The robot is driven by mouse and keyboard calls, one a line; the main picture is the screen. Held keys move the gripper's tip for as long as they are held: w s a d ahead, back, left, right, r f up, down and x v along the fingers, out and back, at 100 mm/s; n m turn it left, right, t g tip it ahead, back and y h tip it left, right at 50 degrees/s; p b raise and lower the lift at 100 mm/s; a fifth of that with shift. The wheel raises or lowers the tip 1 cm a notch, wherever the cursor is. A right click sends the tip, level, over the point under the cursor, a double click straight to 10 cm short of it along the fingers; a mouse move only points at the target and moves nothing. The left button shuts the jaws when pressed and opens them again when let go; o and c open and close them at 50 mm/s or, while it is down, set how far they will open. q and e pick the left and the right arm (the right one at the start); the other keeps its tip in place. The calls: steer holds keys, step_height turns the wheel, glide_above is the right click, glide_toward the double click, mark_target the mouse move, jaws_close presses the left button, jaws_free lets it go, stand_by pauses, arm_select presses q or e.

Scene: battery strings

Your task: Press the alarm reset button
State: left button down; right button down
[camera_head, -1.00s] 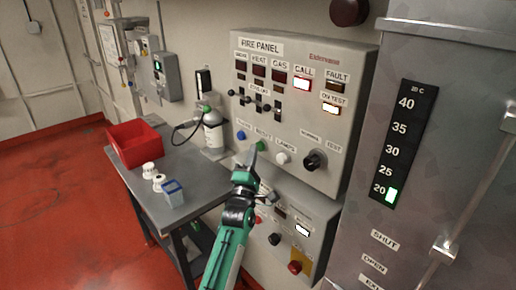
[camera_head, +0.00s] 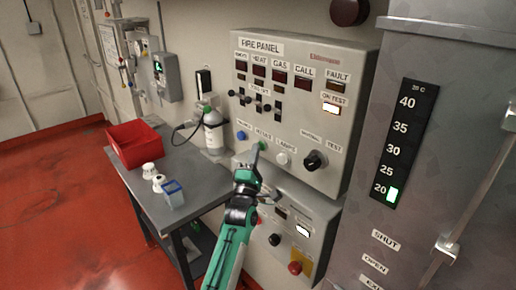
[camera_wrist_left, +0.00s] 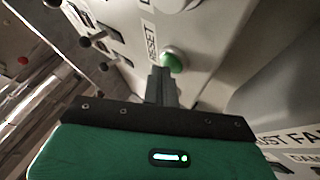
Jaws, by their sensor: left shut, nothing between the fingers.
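The fire panel (camera_head: 345,150) is a grey box on the wall. Its green button (camera_head: 262,145), with a label above it reading RESET, is in the lower row between a blue button (camera_head: 241,136) and a white button (camera_head: 284,159). My left gripper (camera_head: 254,153) is shut and empty, its fingertips at the green button and partly covering it. In the left wrist view the fingertips (camera_wrist_left: 160,72) are against or very near the green button (camera_wrist_left: 174,60); I cannot tell if it is pressed in. My right gripper is not in view.
The CALL lamp (camera_head: 303,82) is dark, and the ON TEST lamp (camera_head: 331,109) is lit. A black knob (camera_head: 314,160) is at the right. A lower box (camera_head: 318,222) is below. A table with a red bin (camera_head: 134,150) stands at the left.

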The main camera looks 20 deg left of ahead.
arm_select(q)
steer(key=shift+s, duration=0.1)
steer(key=shift+s+a+p, duration=0.35)
steer(key=shift+s, duration=0.55)
steer(key=s, duration=0.1)
steer(key=s+a, duration=0.1)
steer(key=s, duration=0.1)
steer(key=s+a+p, duration=0.1)
steer(key=shift+s, duration=0.35)
stand_by(0.4)
